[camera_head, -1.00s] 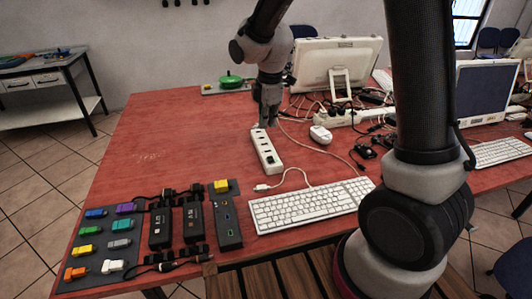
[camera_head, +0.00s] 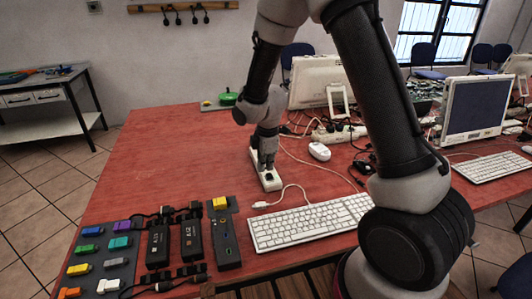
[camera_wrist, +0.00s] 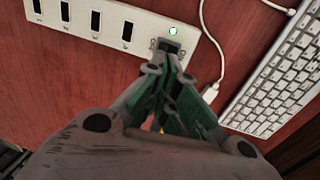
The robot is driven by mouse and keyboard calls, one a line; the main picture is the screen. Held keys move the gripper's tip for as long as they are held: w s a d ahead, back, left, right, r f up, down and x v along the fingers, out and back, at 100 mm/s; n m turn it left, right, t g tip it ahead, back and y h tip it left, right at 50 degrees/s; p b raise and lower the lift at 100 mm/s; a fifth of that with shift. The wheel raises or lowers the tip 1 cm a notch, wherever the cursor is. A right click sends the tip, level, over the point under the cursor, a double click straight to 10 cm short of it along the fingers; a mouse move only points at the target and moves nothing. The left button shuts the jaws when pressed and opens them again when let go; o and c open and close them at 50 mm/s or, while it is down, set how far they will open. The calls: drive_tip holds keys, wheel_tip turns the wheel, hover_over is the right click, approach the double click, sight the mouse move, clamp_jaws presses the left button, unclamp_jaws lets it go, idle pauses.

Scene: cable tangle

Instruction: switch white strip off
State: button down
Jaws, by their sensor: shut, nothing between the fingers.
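The white strip (camera_head: 272,182) lies on the red table, partly hidden by my gripper in the head view. In the wrist view the white strip (camera_wrist: 88,20) shows a row of dark slots, a dark rocker switch at its right end and a small lit green-white light beside the switch. My gripper (camera_head: 267,164) is shut and empty, directly over the strip. In the wrist view my gripper's fingertips (camera_wrist: 170,57) are at the dark switch (camera_wrist: 170,46); I cannot tell whether they touch it.
A white cable with a plug (camera_head: 262,204) lies near the strip's front end. Black adapters (camera_head: 192,238) and coloured plugs stand at front left. The table's left middle is clear.

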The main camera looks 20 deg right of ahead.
sight(269, 176)
drive_tip(key=shift+w+f, duration=0.25)
drive_tip(key=shift+f, duration=1)
